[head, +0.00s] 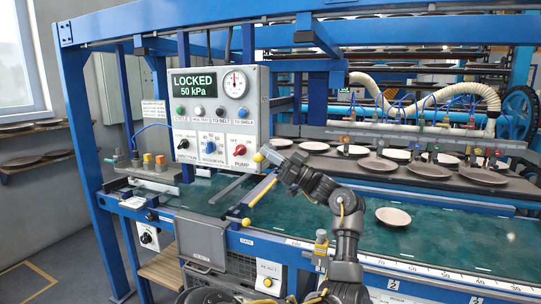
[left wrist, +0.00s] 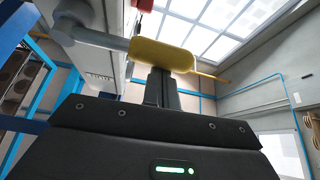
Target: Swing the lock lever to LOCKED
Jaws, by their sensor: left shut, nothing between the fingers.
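The control panel (head: 216,115) has a display (head: 195,86) that reads LOCKED, 50 kPa. A yellow knob (head: 258,158) is in front of the panel's lower right corner. My left gripper (head: 269,154) is shut and empty, with its tips right at this knob. In the left wrist view, a yellow grip (left wrist: 163,55) on a grey rod (left wrist: 95,38) crosses just beyond the closed fingers (left wrist: 162,88). It looks in contact with them, but I cannot tell for sure. My right gripper is not in view.
A yellow rod (head: 262,190) slants below the panel. A plate (head: 393,216) lies on the green belt (head: 455,240), with more plates (head: 378,165) on the rack behind. A blue post (head: 95,150) stands at left.

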